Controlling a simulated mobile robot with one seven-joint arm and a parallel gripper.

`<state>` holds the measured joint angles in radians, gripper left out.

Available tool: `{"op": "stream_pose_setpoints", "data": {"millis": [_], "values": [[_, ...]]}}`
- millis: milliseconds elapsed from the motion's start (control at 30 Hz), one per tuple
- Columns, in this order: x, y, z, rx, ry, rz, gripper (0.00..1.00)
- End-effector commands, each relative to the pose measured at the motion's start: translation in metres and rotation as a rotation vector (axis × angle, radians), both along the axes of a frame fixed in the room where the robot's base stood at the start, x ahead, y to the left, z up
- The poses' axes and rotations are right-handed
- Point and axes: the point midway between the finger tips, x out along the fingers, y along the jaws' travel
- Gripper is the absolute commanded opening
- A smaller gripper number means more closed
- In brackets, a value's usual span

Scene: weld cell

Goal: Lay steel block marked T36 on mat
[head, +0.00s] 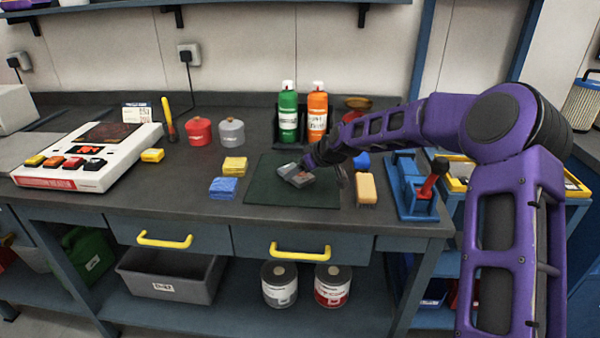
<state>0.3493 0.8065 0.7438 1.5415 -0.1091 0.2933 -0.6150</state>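A dark green mat (262,190) lies flat on the bench top in the middle of the head view. A grey steel-coloured block (299,178) is over the middle of the mat, at an angle to its edges. Its marking is too small to read, and I cannot tell whether it rests on the mat or is held just above it. My gripper (310,163) is at the block's upper right side, reaching in from the right. The fingertips are small, dark and partly hidden by the arm, so their opening and grip do not show clearly.
Blue (223,188) and yellow (235,165) blocks lie left of the mat. A tan-topped brush or block (366,188) and a blue clamp fixture (415,187) stand right. Green (288,112) and orange (317,112) bottles stand behind. A control box (88,158) is far left.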

Motion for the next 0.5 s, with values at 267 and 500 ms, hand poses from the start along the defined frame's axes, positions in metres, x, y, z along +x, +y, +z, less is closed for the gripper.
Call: {"op": "stream_pose_setpoints", "data": {"millis": [267, 500], "values": [[0.0013, 0.0006, 0.0015, 0.002, -0.007, -0.001, 0.0], [0.0001, 0.0001, -0.0025, 0.0, -0.002, 0.0, 1.0]]}}
